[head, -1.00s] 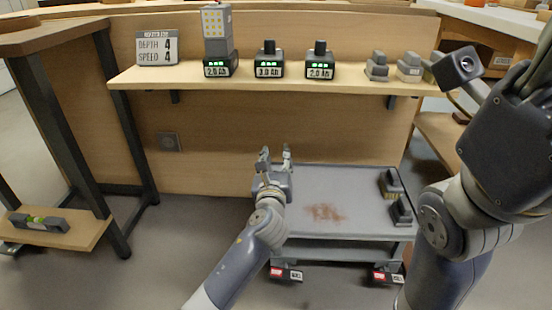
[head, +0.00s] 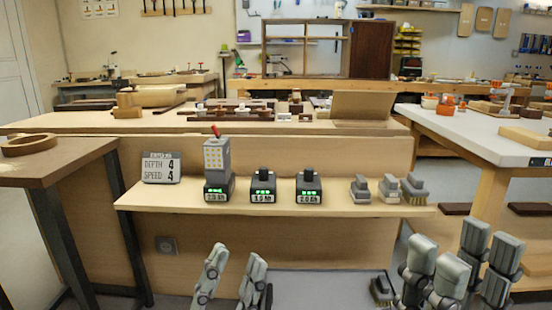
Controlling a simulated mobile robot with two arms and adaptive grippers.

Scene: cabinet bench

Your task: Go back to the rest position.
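My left gripper (head: 232,272) is at the bottom of the head view, pointing up, in front of the shelf. Its two fingers are apart with nothing between them. My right gripper (head: 462,265) is at the bottom right, also pointing up. Its fingers are spread and no object shows between them. Both grippers are clear of the wooden shelf (head: 150,198). The arms behind them are below the picture.
On the shelf stand a depth and speed sign (head: 161,168), several battery chargers (head: 263,192) and three grey brushes (head: 388,188). A grey cart (head: 320,288) is low in front, with a dark brush (head: 381,288). A wooden side table (head: 50,165) is at left.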

